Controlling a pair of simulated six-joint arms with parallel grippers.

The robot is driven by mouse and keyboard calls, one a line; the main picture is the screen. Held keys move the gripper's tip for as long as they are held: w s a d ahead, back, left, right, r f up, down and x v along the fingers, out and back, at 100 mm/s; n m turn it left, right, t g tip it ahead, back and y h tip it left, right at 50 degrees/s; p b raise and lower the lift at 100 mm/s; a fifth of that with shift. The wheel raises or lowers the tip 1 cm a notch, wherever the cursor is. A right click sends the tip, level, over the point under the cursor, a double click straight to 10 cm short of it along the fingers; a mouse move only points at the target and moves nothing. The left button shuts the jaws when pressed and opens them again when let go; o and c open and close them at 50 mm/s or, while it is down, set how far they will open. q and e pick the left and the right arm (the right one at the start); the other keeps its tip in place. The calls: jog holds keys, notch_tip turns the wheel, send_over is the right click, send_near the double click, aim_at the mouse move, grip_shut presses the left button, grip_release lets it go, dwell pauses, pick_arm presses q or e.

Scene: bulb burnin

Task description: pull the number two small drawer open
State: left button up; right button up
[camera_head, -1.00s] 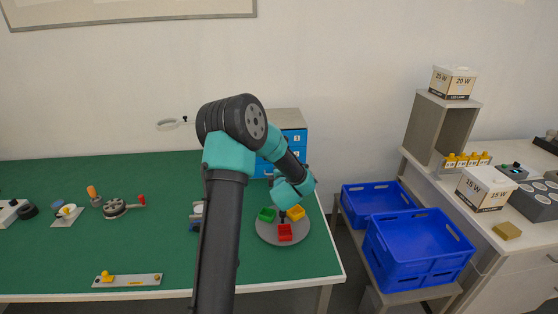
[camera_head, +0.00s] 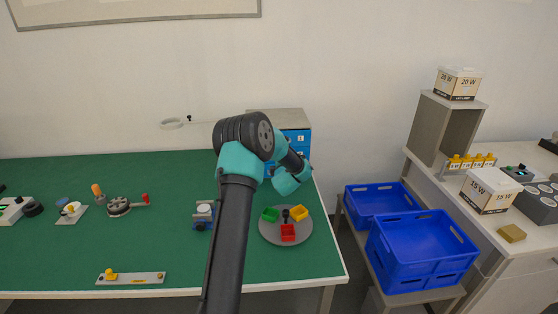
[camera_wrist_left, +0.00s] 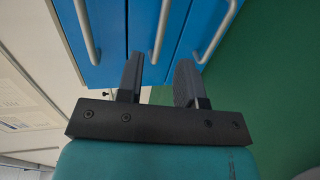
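The drawer cabinet (camera_head: 276,117) stands at the back of the green table, with a grey top and blue drawer fronts. The top drawer (camera_head: 300,138) is marked 1; the number two drawer (camera_head: 298,154) is below it, partly behind my arm. All visible drawers look shut. In the left wrist view, three blue fronts with bar handles show sideways. My left gripper (camera_wrist_left: 162,75) is open in front of them, its fingertips either side of the middle handle's end (camera_wrist_left: 160,35). I cannot tell if they touch it. No number is readable there. My right gripper is not in view.
A grey round tray (camera_head: 270,236) with green, yellow and red bins sits below my wrist. A small blue fixture (camera_head: 203,215) stands left of my forearm. Blue crates (camera_head: 420,245) stand right of the table.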

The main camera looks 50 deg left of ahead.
pick_arm(q)
jog(key=x, duration=0.7)
jog(key=shift+w+a, duration=0.15)
jog(key=shift+c, duration=0.4)
grip_shut()
